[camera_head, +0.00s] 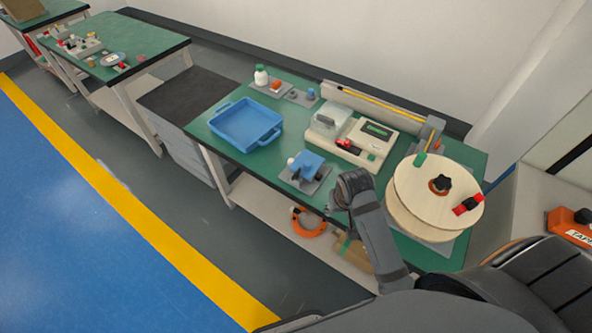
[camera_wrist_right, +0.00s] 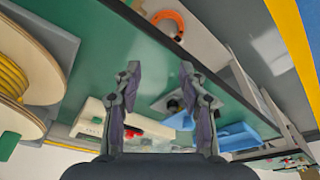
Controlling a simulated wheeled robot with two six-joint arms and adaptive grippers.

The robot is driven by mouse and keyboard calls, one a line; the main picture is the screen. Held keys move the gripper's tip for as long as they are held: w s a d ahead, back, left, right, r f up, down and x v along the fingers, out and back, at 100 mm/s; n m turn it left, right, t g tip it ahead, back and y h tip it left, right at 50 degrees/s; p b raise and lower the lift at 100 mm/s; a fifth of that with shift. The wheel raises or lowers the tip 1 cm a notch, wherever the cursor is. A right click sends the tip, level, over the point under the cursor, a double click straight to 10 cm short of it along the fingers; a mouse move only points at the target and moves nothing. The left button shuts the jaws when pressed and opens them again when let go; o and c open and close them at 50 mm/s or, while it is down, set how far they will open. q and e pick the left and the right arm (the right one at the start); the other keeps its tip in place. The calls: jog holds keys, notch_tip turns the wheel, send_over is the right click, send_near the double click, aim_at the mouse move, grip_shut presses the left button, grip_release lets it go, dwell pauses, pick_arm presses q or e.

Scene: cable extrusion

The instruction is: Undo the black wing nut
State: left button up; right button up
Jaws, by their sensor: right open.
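The black wing nut (camera_head: 440,183) sits at the centre of the big pale wooden spool (camera_head: 410,195), on the hub of its upper face, at the right end of the green table. In the right wrist view the spool (camera_wrist_right: 30,50) is at the left edge with yellow cable wound on it; the nut is not visible there. My right gripper (camera_wrist_right: 160,75) is open and empty over the table. In the head view it (camera_head: 336,200) is near the table's front edge, left of the spool and well apart from the nut. My left gripper is not in view.
A beige machine (camera_head: 350,137) stands behind my right arm. A blue fixture (camera_head: 308,164) is left of the gripper, and a blue tray (camera_head: 245,124) lies farther left. A red-and-black clip (camera_head: 468,204) is on the spool's rim. An orange ring (camera_head: 308,222) is below the table.

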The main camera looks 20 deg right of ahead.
jog(key=w+a+r+m+g, duration=0.1)
jog(key=w+a+m, duration=0.25)
jog(key=w, duration=0.75)
notch_tip(320, 180, up, 7)
jog(key=m+g, duration=0.2)
jog(key=m, duration=0.2)
send_over(296, 175)
jog(key=shift+y, duration=0.4)
jog(key=f, duration=0.7)
jog(key=f+p, duration=0.1)
jog(key=f, duration=0.2)
jog(key=shift+w+d+f, duration=0.1)
jog(key=shift+w+f, duration=0.2)
jog(key=shift+c, duration=0.5)
grip_shut()
